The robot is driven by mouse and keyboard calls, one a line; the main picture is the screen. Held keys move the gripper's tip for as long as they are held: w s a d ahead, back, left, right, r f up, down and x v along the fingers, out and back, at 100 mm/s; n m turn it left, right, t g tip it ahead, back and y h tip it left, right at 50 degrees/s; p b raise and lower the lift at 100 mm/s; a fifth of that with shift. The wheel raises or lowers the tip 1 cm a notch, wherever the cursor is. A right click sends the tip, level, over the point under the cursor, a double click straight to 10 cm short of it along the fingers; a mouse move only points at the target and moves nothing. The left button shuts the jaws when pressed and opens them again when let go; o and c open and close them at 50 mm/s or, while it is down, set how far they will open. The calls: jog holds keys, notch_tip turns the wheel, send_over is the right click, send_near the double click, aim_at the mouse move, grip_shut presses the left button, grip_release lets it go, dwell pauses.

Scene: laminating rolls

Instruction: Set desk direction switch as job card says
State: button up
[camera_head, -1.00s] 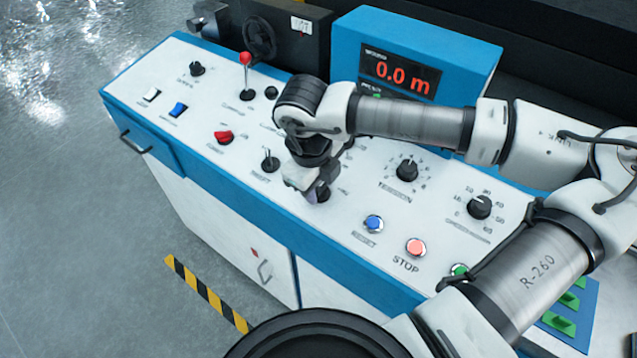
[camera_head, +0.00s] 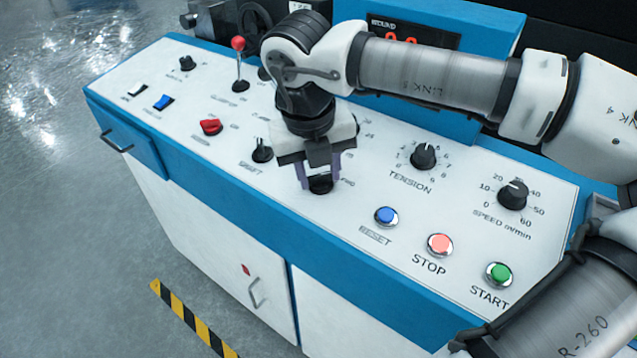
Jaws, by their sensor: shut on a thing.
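My gripper (camera_head: 319,178) points down at the middle of the white desk top (camera_head: 375,190). Its two fingers are shut on a black rotary knob (camera_head: 320,187), one on each side. The wrist and fingers hide most of this knob and part of the lettering around it, so I cannot tell which way it points or read its name. A black lever switch labelled SHAFT (camera_head: 262,152) stands just left of the gripper. No job card can be made out in this view.
Nearby are a red switch (camera_head: 210,126), red-tipped lever (camera_head: 238,62), TENSION knob (camera_head: 424,156) and speed knob (camera_head: 513,194). RESET (camera_head: 386,215), STOP (camera_head: 440,243) and START (camera_head: 499,273) buttons line the front right. My arm crosses the display box (camera_head: 480,40).

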jog(key=shift+m+b, duration=0.45)
jog(key=shift+m, duration=0.15)
jog(key=o, duration=1)
jog(key=r, duration=0.4)
jog(key=s+a+r, duration=0.1)
jog(key=r, duration=0.4)
jog(key=s+r, duration=0.1)
jog(key=r, duration=0.3)
jog(key=shift+a+r, duration=0.2)
jog(key=shift+r, duration=0.1)
